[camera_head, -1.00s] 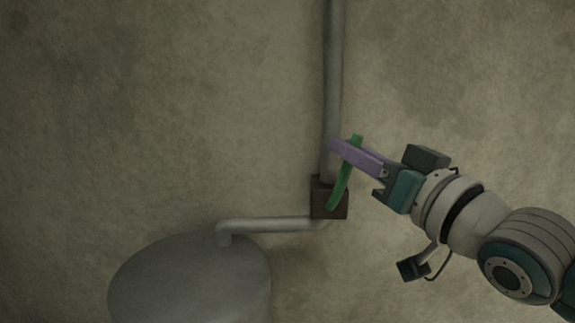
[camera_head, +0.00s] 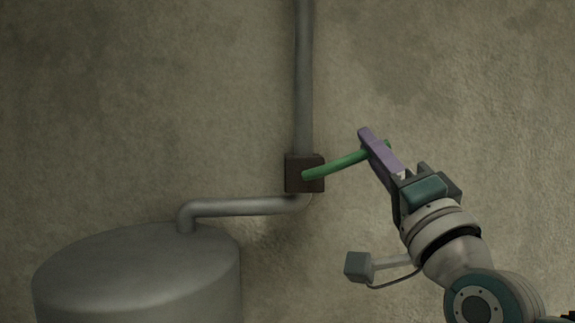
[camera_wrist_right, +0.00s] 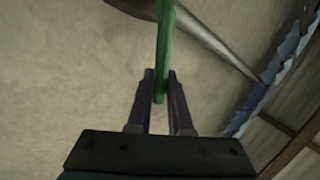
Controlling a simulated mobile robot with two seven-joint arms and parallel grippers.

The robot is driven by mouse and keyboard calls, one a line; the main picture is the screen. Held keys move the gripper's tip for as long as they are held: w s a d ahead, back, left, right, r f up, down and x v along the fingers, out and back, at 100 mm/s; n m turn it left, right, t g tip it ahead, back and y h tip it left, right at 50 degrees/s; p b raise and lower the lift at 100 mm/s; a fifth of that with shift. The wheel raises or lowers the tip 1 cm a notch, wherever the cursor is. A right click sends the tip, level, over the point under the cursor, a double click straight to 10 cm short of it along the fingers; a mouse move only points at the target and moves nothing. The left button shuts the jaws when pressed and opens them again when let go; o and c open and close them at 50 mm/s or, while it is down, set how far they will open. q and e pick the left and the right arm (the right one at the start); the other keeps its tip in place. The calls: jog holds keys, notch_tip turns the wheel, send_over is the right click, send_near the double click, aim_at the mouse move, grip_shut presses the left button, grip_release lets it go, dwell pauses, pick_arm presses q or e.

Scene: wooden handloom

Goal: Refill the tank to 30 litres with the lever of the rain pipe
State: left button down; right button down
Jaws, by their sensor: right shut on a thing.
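The green lever (camera_head: 335,165) sticks out to the right from the dark brown valve box (camera_head: 293,172) on the rain pipe (camera_head: 304,80), sloping a little upward. My right gripper (camera_head: 368,140) is shut on the outer end of the lever. In the right wrist view the green lever (camera_wrist_right: 164,50) runs down between the two purple fingers of my right gripper (camera_wrist_right: 160,88). The grey tank (camera_head: 140,275) stands at the lower left, its bottom out of view. No level reading shows. My left gripper is not in view.
A bent outlet pipe (camera_head: 245,206) runs from the valve box left to the tank top. A plain stained wall (camera_head: 480,70) stands behind everything. The space right of the pipe holds only my right arm.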

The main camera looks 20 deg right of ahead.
jog(key=shift+d+f+m+h+b, duration=0.15)
jog(key=shift+f+m+h+b, duration=0.45)
jog(key=shift+m+h, duration=0.4)
jog(key=shift+d+f+m+h+b, duration=0.1)
jog(key=shift+f+m+h+b, duration=0.3)
jog(key=shift+m+h+b, duration=0.55)
jog(key=shift+m+y, duration=0.25)
jog(key=shift+m, duration=0.1)
jog(key=c, duration=1.1)
grip_release()
jog(key=shift+s, duration=0.1)
jog(key=b+v, duration=0.3)
jog(key=v, duration=0.7)
